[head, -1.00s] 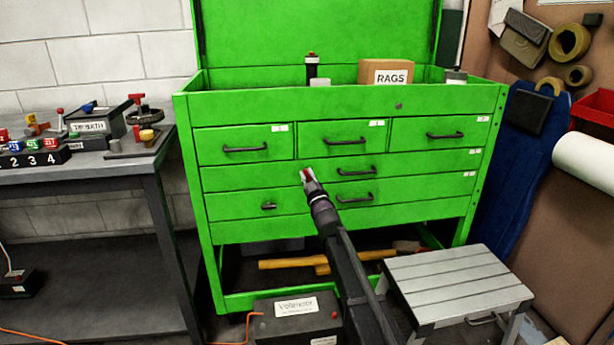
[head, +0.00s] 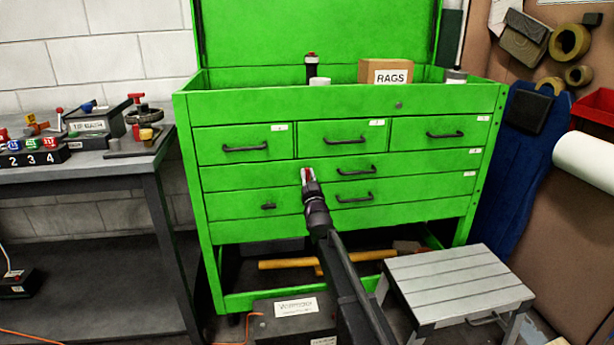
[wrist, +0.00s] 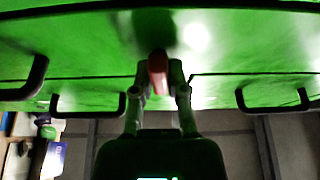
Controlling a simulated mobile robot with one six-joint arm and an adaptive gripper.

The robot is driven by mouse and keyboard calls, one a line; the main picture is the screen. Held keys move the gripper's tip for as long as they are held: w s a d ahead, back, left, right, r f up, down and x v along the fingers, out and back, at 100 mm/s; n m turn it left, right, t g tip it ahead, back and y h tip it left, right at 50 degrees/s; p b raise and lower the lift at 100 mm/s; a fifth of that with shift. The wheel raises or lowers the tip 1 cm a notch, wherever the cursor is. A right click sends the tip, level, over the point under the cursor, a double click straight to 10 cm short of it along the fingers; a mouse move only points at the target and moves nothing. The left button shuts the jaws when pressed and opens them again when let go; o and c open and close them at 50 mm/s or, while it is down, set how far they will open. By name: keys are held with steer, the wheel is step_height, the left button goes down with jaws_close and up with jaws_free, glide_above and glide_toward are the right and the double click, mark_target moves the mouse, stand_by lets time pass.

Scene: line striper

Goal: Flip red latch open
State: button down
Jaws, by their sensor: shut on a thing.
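The red latch (wrist: 158,72) shows between my two fingers in the wrist view, against the green front of the tool chest (head: 235,180). In the head view only a small bit of red (head: 309,171) shows at the fingertips. My gripper (head: 307,175) is shut on the red latch, in front of the wide middle drawer. The fingers touch the latch from both sides. The latch's base and how far it is turned are hidden by the gripper.
A grey step stool (head: 460,285) stands at right front. A labelled Voltmeter box (head: 295,315) sits on the floor below. A workbench (head: 90,165) is at left.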

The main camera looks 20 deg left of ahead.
steer(key=shift+a+m, duration=0.1)
steer(key=shift+m, duration=0.3)
steer(key=c, duration=0.6)
jaws_free()
steer(key=shift+c, duration=0.2)
steer(key=shift+n+y, duration=0.4)
steer(key=shift+n, duration=0.5)
steer(key=shift+n+g+y+p, duration=0.15)
steer(key=shift+n+g+y, duration=0.4)
steer(key=shift+n, duration=0.8)
steer(key=shift+n+g+y+p, duration=0.15)
steer(key=shift+n+g+y, duration=0.35)
steer(key=shift+n, duration=0.85)
steer(key=b+v, duration=0.5)
steer(key=v, duration=0.9)
steer(key=w+d+r+m+g+h+p, duration=0.1)
steer(key=d+m+h+p, duration=0.3)
steer(key=d+p, duration=0.5)
steer(key=w+d+r+m+g+h+p, duration=0.2)
steer(key=d+r+m+h+p, duration=0.2)
steer(key=d+h+p, duration=0.4)
steer(key=d+p, duration=0.1)
steer(key=d, duration=0.4)
steer(key=shift+d, duration=0.2)
